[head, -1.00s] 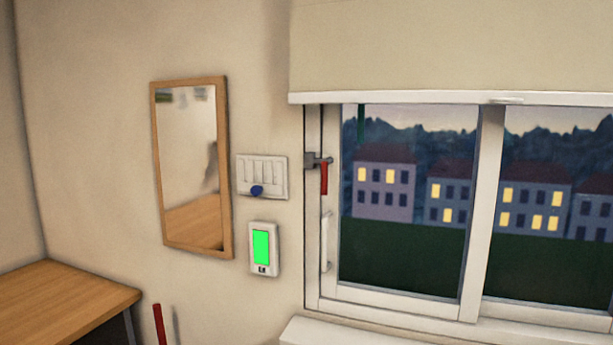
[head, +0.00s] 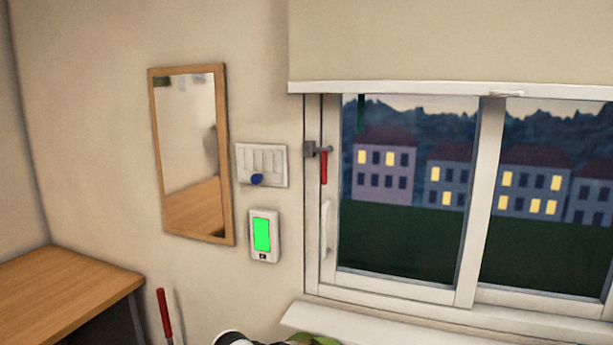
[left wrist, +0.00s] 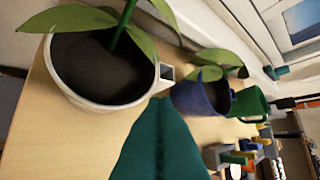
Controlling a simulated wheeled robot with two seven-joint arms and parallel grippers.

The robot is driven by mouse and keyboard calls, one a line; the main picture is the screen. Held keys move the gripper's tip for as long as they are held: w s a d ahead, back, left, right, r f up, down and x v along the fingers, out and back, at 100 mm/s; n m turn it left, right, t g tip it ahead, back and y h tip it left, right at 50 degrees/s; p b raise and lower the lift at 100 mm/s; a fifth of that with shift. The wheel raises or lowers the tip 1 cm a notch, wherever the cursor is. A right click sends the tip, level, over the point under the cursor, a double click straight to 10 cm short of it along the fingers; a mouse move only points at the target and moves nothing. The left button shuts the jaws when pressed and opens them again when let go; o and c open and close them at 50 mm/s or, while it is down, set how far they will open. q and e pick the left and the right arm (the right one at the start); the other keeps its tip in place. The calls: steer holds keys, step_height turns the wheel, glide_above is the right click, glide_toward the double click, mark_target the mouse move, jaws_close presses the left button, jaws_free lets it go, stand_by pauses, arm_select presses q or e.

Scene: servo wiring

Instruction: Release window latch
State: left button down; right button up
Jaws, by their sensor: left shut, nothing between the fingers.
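The window latch (head: 323,165) is on the left frame of the window (head: 312,235) in the head view. It has a grey pivot and a red handle that hangs straight down. A white pull handle (head: 326,230) is below it on the sash. My left gripper (left wrist: 159,106) shows in the left wrist view as teal fingers, shut and empty, close beside a white plant pot (left wrist: 62,82). The left wrist view shows part of a window (left wrist: 300,22) at top right, but not the latch. Neither gripper shows in the head view.
A blue pot (left wrist: 190,97) and a green container (left wrist: 248,104) stand beyond the white pot on a wooden surface (left wrist: 75,145). The head view shows a mirror (head: 152,150), a switch panel (head: 278,165), a green-screened device (head: 262,235) and a wooden desk (head: 70,285).

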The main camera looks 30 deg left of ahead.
arm_select(q)
steer(key=w+a+r+n+t, duration=0.2)
steer(key=w+a+r, duration=0.15)
steer(key=r, duration=0.35)
steer(key=w+a+r+n+t, duration=0.1)
steer(key=w+a+r+n, duration=0.15)
steer(key=a+r, duration=0.4)
steer(key=a+r+n+t, duration=0.2)
steer(key=a+r, duration=0.2)
steer(key=r, duration=0.8)
steer(key=a+r+n+t+h, duration=0.1)
steer(key=a+r+n+t, duration=0.2)
steer(key=r, duration=0.9)
steer(key=shift+w+a+t+h, duration=0.2)
steer(key=shift+a+t+h, duration=0.1)
steer(key=shift+a, duration=0.5)
steer(key=s+d+p+x, duration=0.1)
steer(key=d+p+x, duration=0.1)
steer(key=p+x, duration=0.6)
steer(key=x, duration=0.5)
steer(key=shift+d+p, duration=0.3)
steer(key=shift+d, duration=0.05)
